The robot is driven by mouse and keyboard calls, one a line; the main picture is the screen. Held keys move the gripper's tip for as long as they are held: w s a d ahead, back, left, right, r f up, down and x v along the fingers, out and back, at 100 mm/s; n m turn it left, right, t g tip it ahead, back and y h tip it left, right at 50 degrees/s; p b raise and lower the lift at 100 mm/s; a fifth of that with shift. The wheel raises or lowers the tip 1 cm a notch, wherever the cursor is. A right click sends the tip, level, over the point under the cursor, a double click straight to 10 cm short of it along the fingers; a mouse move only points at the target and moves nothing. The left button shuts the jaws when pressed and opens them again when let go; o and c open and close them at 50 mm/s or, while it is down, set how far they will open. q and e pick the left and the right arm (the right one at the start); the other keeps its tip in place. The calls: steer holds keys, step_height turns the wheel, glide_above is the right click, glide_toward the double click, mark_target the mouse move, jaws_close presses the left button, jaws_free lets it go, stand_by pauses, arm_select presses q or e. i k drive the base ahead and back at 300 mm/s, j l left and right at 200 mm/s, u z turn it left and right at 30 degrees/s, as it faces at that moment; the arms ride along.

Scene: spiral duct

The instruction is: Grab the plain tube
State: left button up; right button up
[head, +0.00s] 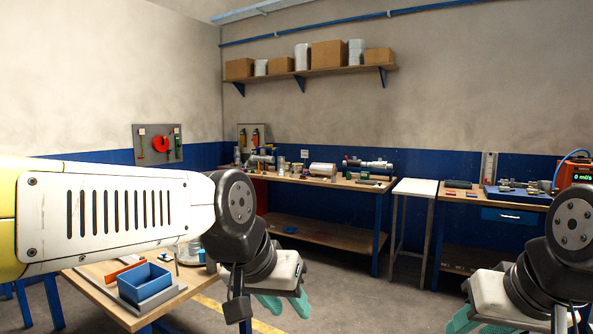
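A smooth pale cylinder (322,170) lies on the long wooden workbench at the back wall. It looks like a plain tube, but it is small and far off, so I cannot be sure. A darker, jointed cylindrical assembly (376,166) lies to its right on the same bench. My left gripper (286,304) hangs low in the middle foreground, well short of that bench. Its two teal fingers are apart with nothing seen between them. My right gripper (474,324) is at the bottom right, partly cut off by the frame edge, and its finger gap is unclear.
A near table with a blue bin (145,282) stands at lower left, partly behind my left arm. A narrow white-topped stand (415,187) is right of the back workbench (270,178). Another bench (490,196) with an orange device (573,173) stands at right. Open floor lies between.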

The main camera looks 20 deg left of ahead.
mark_target(280, 158)
steer(key=i+j, duration=0.1)
steer(key=j, duration=0.45)
steer(key=i+j, duration=0.85)
steer(key=i+z, duration=0.15)
steer(key=i, duration=0.35)
steer(key=i+j+z, duration=0.15)
steer(key=i, duration=0.3)
steer(key=i+j+z, duration=0.15)
steer(key=i, duration=0.3)
steer(key=i+u, duration=0.1)
steer(key=i, duration=0.6)
steer(key=i+l, duration=0.1)
steer(key=i, duration=0.6)
steer(key=i+l+u, duration=0.15)
steer(key=i, duration=0.55)
steer(key=i+j+u, duration=0.2)
steer(key=i+u, duration=0.2)
steer(key=i+j+u, duration=0.1)
steer(key=i+u, duration=0.3)
steer(key=i+l+u, duration=0.1)
steer(key=i+u, duration=0.35)
steer(key=i, duration=0.15)
steer(key=i+l+u, duration=0.25)
steer(key=i+u, duration=0.55)
steer(key=i, duration=0.75)
steer(key=i+l+z, duration=0.15)
steer(key=i+z, duration=0.15)
steer(key=i, duration=0.2)
steer(key=i+z, duration=0.3)
steer(key=i, duration=0.2)
